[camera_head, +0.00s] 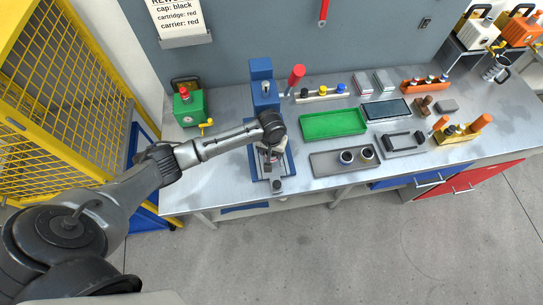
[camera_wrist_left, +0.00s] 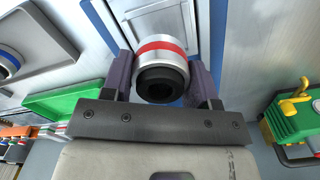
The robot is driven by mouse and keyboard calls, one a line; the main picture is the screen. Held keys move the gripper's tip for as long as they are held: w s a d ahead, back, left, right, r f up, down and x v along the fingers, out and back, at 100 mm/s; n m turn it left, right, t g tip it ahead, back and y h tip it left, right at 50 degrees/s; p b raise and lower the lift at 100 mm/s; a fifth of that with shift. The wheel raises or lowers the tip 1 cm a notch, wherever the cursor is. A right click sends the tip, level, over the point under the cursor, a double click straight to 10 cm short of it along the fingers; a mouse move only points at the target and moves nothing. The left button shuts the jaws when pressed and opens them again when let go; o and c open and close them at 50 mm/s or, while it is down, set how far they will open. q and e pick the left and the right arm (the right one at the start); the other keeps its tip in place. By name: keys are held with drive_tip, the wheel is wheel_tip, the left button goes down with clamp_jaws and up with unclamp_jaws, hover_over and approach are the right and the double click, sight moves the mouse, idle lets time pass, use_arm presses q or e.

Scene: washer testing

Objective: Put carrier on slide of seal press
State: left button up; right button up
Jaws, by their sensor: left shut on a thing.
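The seal press (camera_head: 261,72) is blue with a red-knobbed lever (camera_head: 296,75) and stands at the left part of the bench. Its base reaches toward the front edge under my left arm. My left gripper (camera_head: 268,157) is over this base, partly hidden by my wrist. In the left wrist view the gripper (camera_wrist_left: 162,75) is shut on the carrier (camera_wrist_left: 160,48), a silver cylinder with a red band and a black ring at the near end. A pale grey plate (camera_wrist_left: 150,16) with blue beside it lies behind the carrier. I cannot tell whether they touch. My right gripper is not in view.
Right of the press are a grey tray (camera_head: 325,165) with two round parts and a green tray (camera_head: 330,122). A green box (camera_head: 189,105) stands left of the press. A yellow cage (camera_head: 60,60) is at far left. The bench's front edge is close.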

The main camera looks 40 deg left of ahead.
sight(272, 157)
use_arm(q)
drive_tip(key=shift+f, duration=1.95)
drive_tip(key=shift+f, duration=0.15)
drive_tip(key=o, duration=1)
